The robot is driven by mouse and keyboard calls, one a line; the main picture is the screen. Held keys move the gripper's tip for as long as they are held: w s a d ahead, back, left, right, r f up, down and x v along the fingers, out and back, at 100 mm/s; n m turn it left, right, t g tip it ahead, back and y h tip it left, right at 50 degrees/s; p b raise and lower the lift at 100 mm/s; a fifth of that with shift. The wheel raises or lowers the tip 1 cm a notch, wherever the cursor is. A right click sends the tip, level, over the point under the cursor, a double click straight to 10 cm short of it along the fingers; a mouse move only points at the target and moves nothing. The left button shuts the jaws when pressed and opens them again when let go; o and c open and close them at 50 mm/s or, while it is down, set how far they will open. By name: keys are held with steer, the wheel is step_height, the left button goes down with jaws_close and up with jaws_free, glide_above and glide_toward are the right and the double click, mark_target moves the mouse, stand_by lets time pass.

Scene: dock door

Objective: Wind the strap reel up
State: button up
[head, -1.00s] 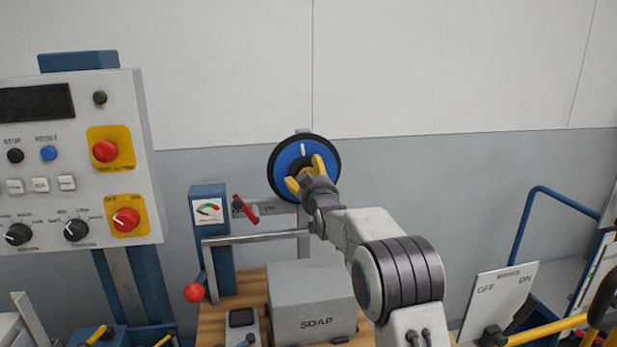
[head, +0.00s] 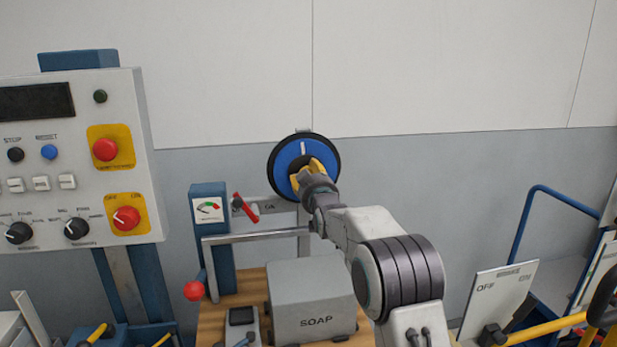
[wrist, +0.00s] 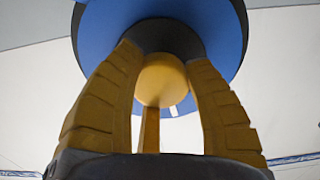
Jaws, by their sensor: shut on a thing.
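The strap reel (head: 287,156) is a blue disc with a black rim and a white mark near its top, set upright against the wall. It also shows in the wrist view (wrist: 221,38), with a dark hub (wrist: 163,35) in its middle. My gripper (head: 312,172) is in front of the reel's centre, with its yellow fingers on the hub. In the wrist view my gripper (wrist: 163,60) has one finger on each side of the hub and is shut on it. The fingers hide part of the hub in the head view.
A grey SOAP box (head: 311,299) stands on the wooden bench below my arm. A blue post with a gauge (head: 208,210) and a red-knobbed lever (head: 194,290) stand left of it. A control panel (head: 75,165) is at the left; an OFF/ON board (head: 500,300) is at the right.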

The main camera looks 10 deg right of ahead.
steer(key=shift+f+m+b, duration=0.15)
steer(key=shift+m+b, duration=0.25)
steer(key=shift+b, duration=0.75)
steer(key=shift+r+m+b, duration=0.2)
steer(key=shift+m+b, duration=0.1)
steer(key=shift+m, duration=0.1)
steer(key=o, duration=1.3)
steer(key=shift+w, duration=0.1)
steer(key=s, duration=1.2)
steer(key=shift+s, duration=0.1)
